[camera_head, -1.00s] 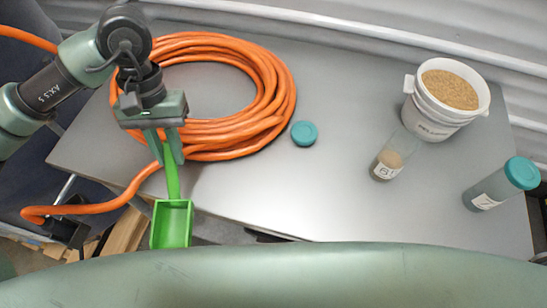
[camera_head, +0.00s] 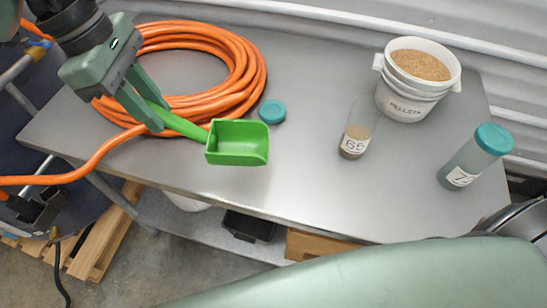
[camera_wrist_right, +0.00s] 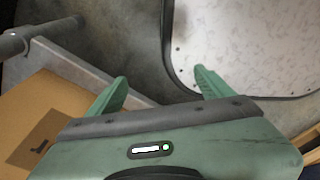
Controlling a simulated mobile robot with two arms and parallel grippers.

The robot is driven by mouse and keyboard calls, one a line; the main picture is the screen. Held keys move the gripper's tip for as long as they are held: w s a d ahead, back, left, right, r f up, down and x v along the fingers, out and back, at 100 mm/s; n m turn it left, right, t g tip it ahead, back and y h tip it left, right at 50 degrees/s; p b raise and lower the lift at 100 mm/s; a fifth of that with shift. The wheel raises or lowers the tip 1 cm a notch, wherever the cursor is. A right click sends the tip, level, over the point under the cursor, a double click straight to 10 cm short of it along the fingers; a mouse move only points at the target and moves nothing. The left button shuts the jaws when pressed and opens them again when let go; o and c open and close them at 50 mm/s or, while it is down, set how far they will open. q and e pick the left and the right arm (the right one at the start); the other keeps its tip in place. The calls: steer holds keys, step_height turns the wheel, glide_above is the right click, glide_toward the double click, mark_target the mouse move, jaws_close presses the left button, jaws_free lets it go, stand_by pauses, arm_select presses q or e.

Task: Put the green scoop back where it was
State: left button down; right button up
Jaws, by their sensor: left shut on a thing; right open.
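The green scoop (camera_head: 238,143) is in the head view, left of the middle, over the front part of the grey metal table (camera_head: 300,190). My left gripper (camera_head: 150,112) is shut on the scoop's handle, with the bowl pointing right and its hollow side showing. The scoop looks raised above the table, though the gap is hard to judge. The white bucket (camera_head: 404,103) of pellets stands at the back right. My right gripper (camera_wrist_right: 160,90) shows in the right wrist view, open and with nothing between its fingers.
A coiled orange hose (camera_head: 240,85) lies at the table's left. A loose teal lid (camera_head: 272,111) lies just behind the scoop. An open jar (camera_head: 356,140) holding some brown material and a teal-capped jar (camera_head: 470,165) stand at the right. The table's front middle is clear.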

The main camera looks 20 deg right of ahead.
mark_target(254, 165)
arm_select(q)
steer(key=d+r+n, duration=0.1)
steer(key=s+d+r+n+t+b, duration=0.1)
steer(key=d+n, duration=0.1)
steer(key=d+r+n+b, duration=0.1)
steer(key=shift+s+d+r+n, duration=0.1)
steer(key=shift+s+d+n, duration=0.2)
steer(key=shift+s+d, duration=0.1)
steer(key=s+d+r+n+t+y+b, duration=0.1)
steer(key=s+d+r+n+b, duration=0.15)
steer(key=d+n, duration=0.2)
steer(key=s+d+r+n+t+b, duration=0.2)
steer(key=s+d+n+b, duration=0.15)
steer(key=n, duration=0.25)
steer(key=f, duration=0.9)
steer(key=f+p, duration=0.1)
steer(key=f, duration=0.4)
steer(key=shift+s+d+f, duration=0.1)
steer(key=shift+s+d, duration=0.05)
steer(key=shift+d, duration=0.1)
step_height(254, 165, down, 5)
steer(key=shift+r, duration=0.15)
steer(key=shift+f, duration=0.2)
arm_select(e)
step_height(254, 165, down, 8)
steer(key=s+d, duration=0.1)
steer(key=s, duration=0.1)
steer(key=shift+s, duration=0.25)
